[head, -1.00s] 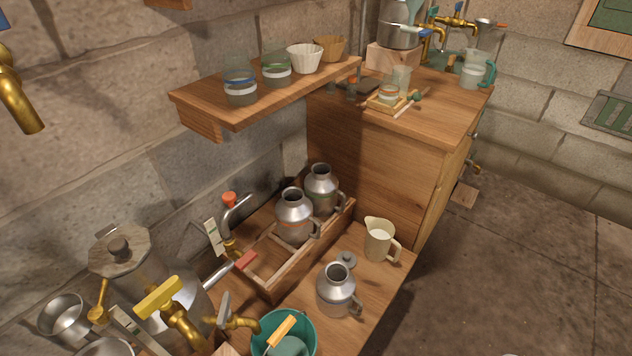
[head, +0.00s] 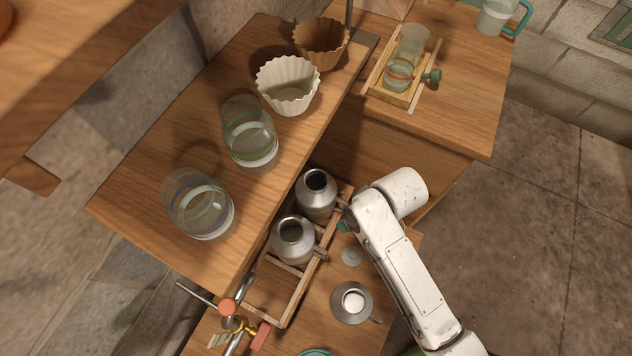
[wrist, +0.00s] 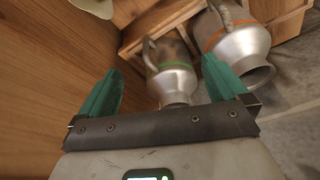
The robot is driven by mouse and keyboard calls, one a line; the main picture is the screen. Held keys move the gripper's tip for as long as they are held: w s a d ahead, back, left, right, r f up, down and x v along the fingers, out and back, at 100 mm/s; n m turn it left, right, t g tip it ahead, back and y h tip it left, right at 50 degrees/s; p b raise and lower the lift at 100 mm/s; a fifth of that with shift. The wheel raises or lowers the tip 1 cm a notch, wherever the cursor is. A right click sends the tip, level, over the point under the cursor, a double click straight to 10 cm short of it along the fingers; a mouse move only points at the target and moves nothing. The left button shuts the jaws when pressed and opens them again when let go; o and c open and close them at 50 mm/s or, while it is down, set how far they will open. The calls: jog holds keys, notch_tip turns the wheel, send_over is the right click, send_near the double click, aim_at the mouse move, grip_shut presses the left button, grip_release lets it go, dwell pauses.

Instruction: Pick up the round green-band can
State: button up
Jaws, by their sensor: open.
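The green-band can (head: 316,197) is a round metal can with a dark open mouth, upright at the back of the wooden crate (head: 287,303). In the wrist view the green-band can (wrist: 172,82) lies between my open fingers, with its faint greenish band and side handle showing. My gripper (wrist: 162,64) is open, with one teal finger on each side of the can; I cannot tell whether either touches it. In the head view my arm hides most of the gripper. The orange-band can (head: 293,241) stands beside it in the crate and also shows in the wrist view (wrist: 238,45).
The shelf (head: 150,160) overhangs the crate and holds two banded glass jars and two fluted cups. A third metal can (head: 351,304) and a grey lid (head: 352,256) are on the bench right of the crate. A wooden cabinet (head: 455,110) stands behind.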

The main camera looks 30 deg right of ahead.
jog(key=n+t+p, duration=0.1)
jog(key=n+p, duration=0.1)
jog(key=p, duration=0.5)
send_near(319, 181)
jog(key=shift+y, duration=0.3)
jog(key=x, duration=0.3)
jog(key=s+x, duration=0.1)
jog(key=x, duration=0.1)
jog(key=shift+d+f+b, duration=0.1)
jog(key=shift+f+b, duration=0.05)
jog(key=shift+b, duration=0.25)
jog(key=shift+w+x, duration=0.2)
jog(key=shift+x, duration=1.15)
jog(key=shift+w+x, duration=0.25)
jog(key=shift+x, duration=1.1)
jog(key=shift+d, duration=0.15)
jog(key=shift+t, duration=0.3)
jog(key=c, duration=1.7)
jog(key=shift+r, duration=0.3)
